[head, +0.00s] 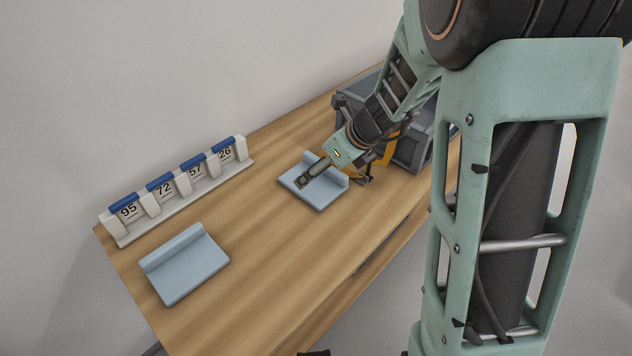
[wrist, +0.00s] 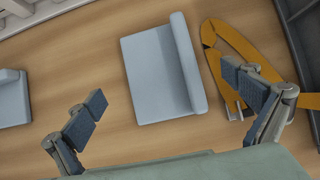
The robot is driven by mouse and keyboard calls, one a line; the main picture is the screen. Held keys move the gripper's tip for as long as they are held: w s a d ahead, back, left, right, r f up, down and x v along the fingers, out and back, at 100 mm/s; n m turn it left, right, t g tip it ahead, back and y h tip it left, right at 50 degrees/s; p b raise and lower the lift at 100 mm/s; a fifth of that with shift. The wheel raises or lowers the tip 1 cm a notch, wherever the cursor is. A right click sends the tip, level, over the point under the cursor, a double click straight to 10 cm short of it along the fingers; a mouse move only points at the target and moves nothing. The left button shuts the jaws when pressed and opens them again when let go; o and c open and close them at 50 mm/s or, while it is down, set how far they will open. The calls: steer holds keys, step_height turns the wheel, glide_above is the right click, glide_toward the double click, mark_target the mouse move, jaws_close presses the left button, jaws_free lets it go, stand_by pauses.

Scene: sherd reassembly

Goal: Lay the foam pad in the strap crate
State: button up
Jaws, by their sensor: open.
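Two light blue pads with a raised roll along one edge lie flat on the wooden table; I take them as foam pads. One pad (head: 318,193) is below my gripper (head: 335,180), and it also shows in the wrist view (wrist: 157,78). The other pad (head: 187,268) lies nearer the front left, cut off at the left edge of the wrist view (wrist: 12,98). My gripper is open and empty, its fingers (wrist: 168,100) spread wide above the table. The grey strap crate (head: 413,150) stands at the back right, partly hidden by my arm; its inside is not visible.
An orange strap-like piece (wrist: 232,48) with a metal end lies right of the nearer pad, beside the crate and partly behind a finger. A white rack (head: 180,200) with blue-topped numbered cards runs along the wall. The table (head: 262,255) between the pads is clear.

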mark_target(313, 181)
steer(key=b+x, duration=0.2)
steer(key=x, duration=0.3)
steer(key=shift+a+f, duration=0.2)
steer(key=shift+f, duration=0.15)
steer(key=shift+c, duration=0.4)
steer(key=shift+r, duration=0.1)
steer(key=c, duration=1.2)
